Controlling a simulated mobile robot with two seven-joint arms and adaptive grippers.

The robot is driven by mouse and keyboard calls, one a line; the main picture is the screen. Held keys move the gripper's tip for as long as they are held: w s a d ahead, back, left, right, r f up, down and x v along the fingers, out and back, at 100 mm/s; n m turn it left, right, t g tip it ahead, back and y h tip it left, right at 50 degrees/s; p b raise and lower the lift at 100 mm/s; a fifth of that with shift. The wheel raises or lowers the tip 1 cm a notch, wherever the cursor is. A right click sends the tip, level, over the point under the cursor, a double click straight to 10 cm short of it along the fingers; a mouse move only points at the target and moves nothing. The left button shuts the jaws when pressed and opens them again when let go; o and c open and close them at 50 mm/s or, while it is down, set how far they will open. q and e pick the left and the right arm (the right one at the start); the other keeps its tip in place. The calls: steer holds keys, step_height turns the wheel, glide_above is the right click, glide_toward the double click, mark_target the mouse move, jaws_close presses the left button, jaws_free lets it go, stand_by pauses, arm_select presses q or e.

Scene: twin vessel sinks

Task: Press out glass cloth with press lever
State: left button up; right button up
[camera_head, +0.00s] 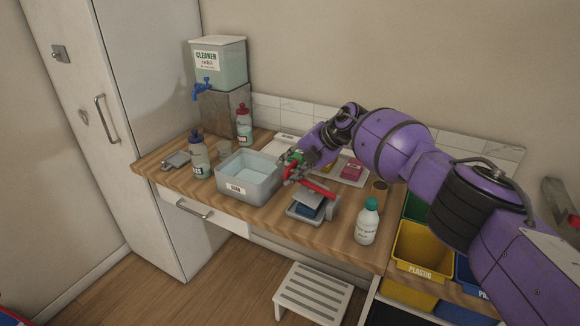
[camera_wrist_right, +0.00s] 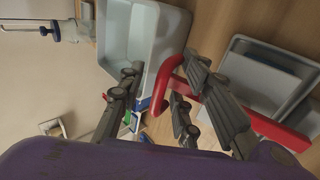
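The press (camera_head: 330,211) is a grey tray with a hinged plate and a red lever (camera_head: 319,189), standing near the counter's front edge. A blue cloth (camera_head: 307,211) shows under the plate, mostly hidden. My right gripper (camera_head: 291,167) is at the lever's free end. In the right wrist view, my right gripper (camera_wrist_right: 158,88) has its fingers spread, with the lever's red crossbar (camera_wrist_right: 167,88) between them; a gap shows beside the left finger. The press tray (camera_wrist_right: 235,47) also shows there, at the right. My left gripper is not in view.
A grey basin (camera_head: 262,193) of liquid stands left of the press. A white bottle with a green cap (camera_head: 367,222) stands close on its right. Other bottles (camera_head: 199,158) and a cleaner dispenser (camera_head: 220,65) are at the left. Bins (camera_head: 422,252) and a step stool (camera_head: 312,293) are below.

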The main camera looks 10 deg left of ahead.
steer(key=shift+r, duration=0.1)
steer(key=v, duration=1.2)
